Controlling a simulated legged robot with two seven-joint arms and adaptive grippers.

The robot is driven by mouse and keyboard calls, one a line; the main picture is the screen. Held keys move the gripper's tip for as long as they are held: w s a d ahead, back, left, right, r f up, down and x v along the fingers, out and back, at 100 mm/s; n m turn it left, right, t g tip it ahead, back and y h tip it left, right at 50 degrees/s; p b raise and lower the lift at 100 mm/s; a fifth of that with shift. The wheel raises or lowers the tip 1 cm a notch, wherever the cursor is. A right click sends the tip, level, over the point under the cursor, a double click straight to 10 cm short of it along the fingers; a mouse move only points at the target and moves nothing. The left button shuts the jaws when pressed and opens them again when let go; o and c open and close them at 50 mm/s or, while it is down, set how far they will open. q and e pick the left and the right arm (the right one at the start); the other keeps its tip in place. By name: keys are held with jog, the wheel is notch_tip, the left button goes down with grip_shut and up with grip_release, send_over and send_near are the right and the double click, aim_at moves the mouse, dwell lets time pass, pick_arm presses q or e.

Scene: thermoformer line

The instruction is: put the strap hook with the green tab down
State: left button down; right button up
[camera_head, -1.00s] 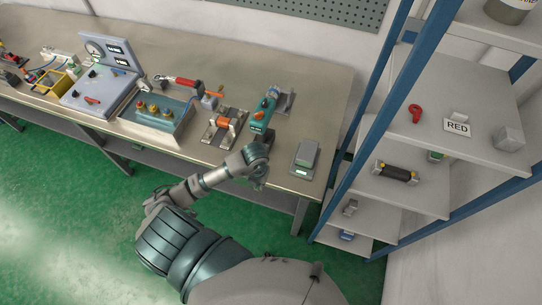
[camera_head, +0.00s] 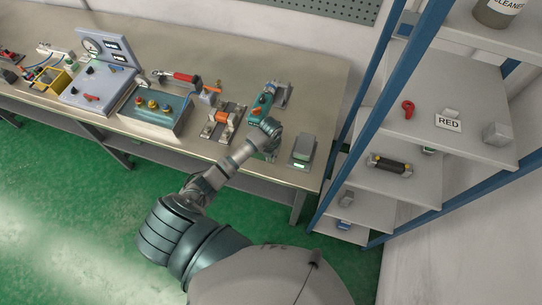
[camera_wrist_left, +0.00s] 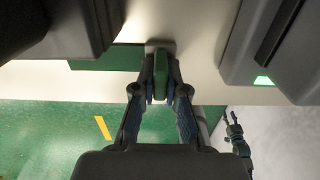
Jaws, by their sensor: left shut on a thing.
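My left gripper (camera_wrist_left: 160,95) is shut on the strap hook with the green tab (camera_wrist_left: 160,77), seen end-on between the fingertips in the left wrist view. A grey piece shows just beyond the green tab; I cannot tell whether it touches the surface behind. In the head view my left gripper (camera_head: 270,130) is over the workbench (camera_head: 230,165), near its front edge, by the teal device and left of a grey block. The hook is hidden there. A small dark gripper (camera_wrist_left: 229,118), seemingly my right one, shows low right in the wrist view; its opening is unclear.
A teal device (camera_head: 262,105) stands just behind my left gripper. A grey block with a green-lit label (camera_head: 302,150) stands to its right, an orange roller fixture (camera_head: 224,120) to its left. A blue-framed shelf rack (camera_head: 372,125) rises at the right.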

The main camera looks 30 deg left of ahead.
pick_arm(q)
jog(key=c, duration=1.2)
grip_release()
jog(key=shift+a, duration=0.1)
